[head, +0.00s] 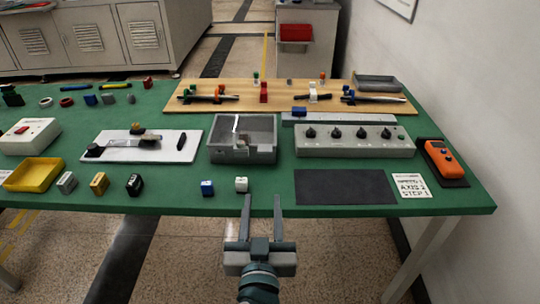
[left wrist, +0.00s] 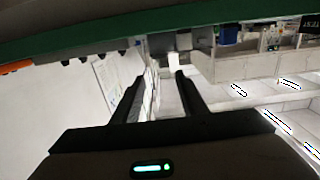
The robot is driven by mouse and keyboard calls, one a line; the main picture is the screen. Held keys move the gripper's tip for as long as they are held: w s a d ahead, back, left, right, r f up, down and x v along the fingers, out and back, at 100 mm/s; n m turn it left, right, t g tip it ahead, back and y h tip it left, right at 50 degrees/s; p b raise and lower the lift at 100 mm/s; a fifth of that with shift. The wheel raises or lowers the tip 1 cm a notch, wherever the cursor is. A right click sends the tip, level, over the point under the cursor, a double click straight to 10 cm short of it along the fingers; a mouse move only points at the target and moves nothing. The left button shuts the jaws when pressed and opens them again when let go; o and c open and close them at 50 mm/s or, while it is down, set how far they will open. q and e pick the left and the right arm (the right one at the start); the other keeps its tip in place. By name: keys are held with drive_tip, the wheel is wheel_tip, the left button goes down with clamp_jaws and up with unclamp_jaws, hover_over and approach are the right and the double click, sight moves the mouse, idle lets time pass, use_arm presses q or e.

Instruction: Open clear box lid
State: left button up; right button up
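The clear box (head: 215,152) stands near the middle of the green table in the head view. It has grey walls, and a see-through top seems to cover it; a pale upright strip and a small brownish item show within. I cannot tell whether the lid is fully shut. My left gripper (head: 262,198) is at the table's front edge, in front of the box and apart from it. Its two fingers are spread with nothing between them. The left wrist view shows the same open fingers (left wrist: 160,76) below the green table edge. My right gripper is not in view.
A grey knob panel (head: 354,148) and a dark mat (head: 345,187) are to the right. A white board (head: 180,138) is left of the box.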

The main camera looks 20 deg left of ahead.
sight(265, 152)
use_arm(q)
drive_tip(key=shift+w, duration=0.1)
